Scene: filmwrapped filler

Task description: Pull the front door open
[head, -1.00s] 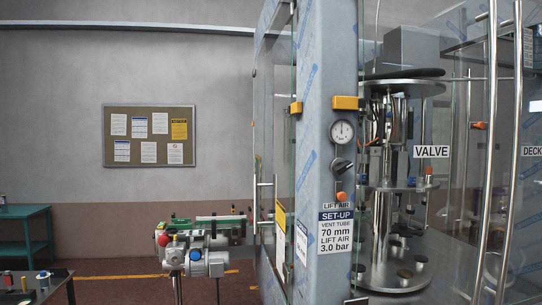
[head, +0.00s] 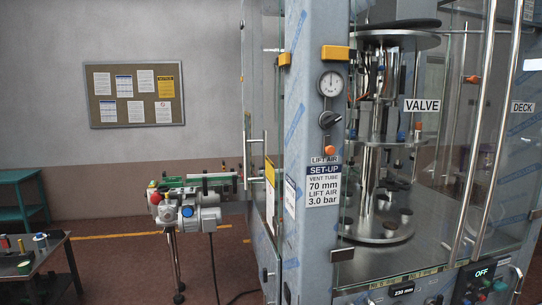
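The filler machine stands at the right behind clear glass, its blue-grey post (head: 305,220) wrapped in printed film. Its front glass door (head: 425,165) carries a VALVE label (head: 422,106) and hangs by a yellow hinge (head: 335,53) on the post. A long upright steel handle (head: 474,130) runs down its right part. A second, similar handle (head: 500,120) stands just right of it, near a DECK label (head: 522,107). The door looks shut, though its free edge is hard to make out. Neither of my grippers is in view.
A control panel (head: 482,283) showing OFF sits low at the right. Left of the machine are a motor unit (head: 185,213) on a stand, a dark table (head: 35,265) with small items and a teal table (head: 22,198). Open floor (head: 120,260) lies between.

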